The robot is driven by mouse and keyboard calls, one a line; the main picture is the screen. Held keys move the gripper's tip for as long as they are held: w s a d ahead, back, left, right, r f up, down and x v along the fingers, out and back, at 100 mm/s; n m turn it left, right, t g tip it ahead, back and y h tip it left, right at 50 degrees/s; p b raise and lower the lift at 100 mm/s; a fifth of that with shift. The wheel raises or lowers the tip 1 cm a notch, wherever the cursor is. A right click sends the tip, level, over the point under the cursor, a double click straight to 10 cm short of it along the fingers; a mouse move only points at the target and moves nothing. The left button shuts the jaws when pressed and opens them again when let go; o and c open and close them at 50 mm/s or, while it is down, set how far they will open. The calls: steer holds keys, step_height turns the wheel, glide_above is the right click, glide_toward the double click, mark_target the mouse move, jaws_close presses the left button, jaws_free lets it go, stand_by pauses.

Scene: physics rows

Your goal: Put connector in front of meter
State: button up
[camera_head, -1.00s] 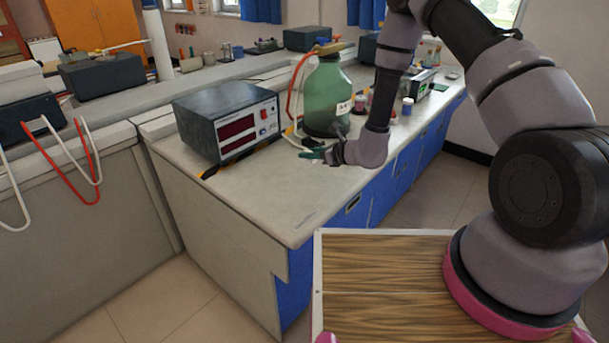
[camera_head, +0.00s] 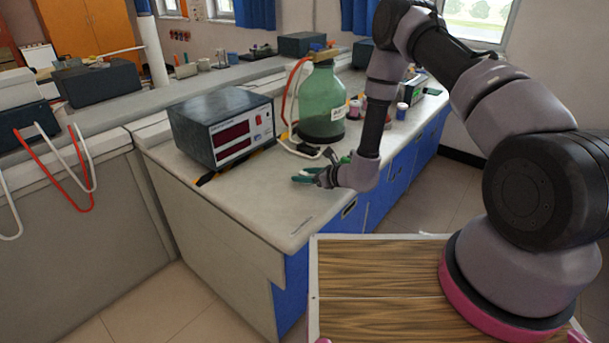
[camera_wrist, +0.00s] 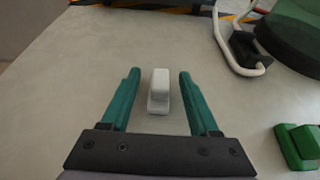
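The meter (camera_head: 222,127) is a dark box with a white front and red displays, on the bench's left part. A small white and grey block (camera_wrist: 159,92), which looks like the connector, lies on the bench top in the wrist view. My gripper (camera_head: 303,177) is low over the bench, to the right of the meter's front and nearer the bench's front edge. Its teal fingers also show in the wrist view (camera_wrist: 159,88); they are open, one on each side of the block, with a gap on both sides. I cannot make out the block in the head view.
A green bottle (camera_head: 322,104) with hoses stands behind my gripper. A white tube (camera_wrist: 226,50) with a black piece and a green object (camera_wrist: 299,146) lie to the gripper's right in the wrist view. The bench top (camera_head: 262,202) before the meter is clear.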

steer(key=shift+r, duration=0.2)
steer(key=v, duration=1.2)
steer(key=shift+f, duration=0.1)
steer(key=s+a+r+n+g+y, duration=0.15)
steer(key=r+n, duration=0.25)
steer(key=r, duration=0.5)
steer(key=s+r+n+g, duration=0.3)
steer(key=r+n, duration=0.1)
steer(key=r, duration=0.5)
steer(key=s+a+r+n+g+y, duration=0.1)
steer(key=s+r+n+g, duration=0.3)
steer(key=r, duration=0.6)
steer(key=s+d+r+n+t+h, duration=0.3)
steer(key=s+d+r+n+h, duration=0.1)
steer(key=d+r, duration=0.4)
steer(key=s+d+r+n+t+h, duration=0.4)
steer(key=s+d+r+h, duration=0.3)
steer(key=d, duration=0.5)
steer(key=shift+s+r+n, duration=0.6)
steer(key=shift+r+n, duration=0.1)
steer(key=shift+r, duration=0.15)
steer(key=shift+d+t, duration=0.15)
steer(key=shift+t, duration=0.1)
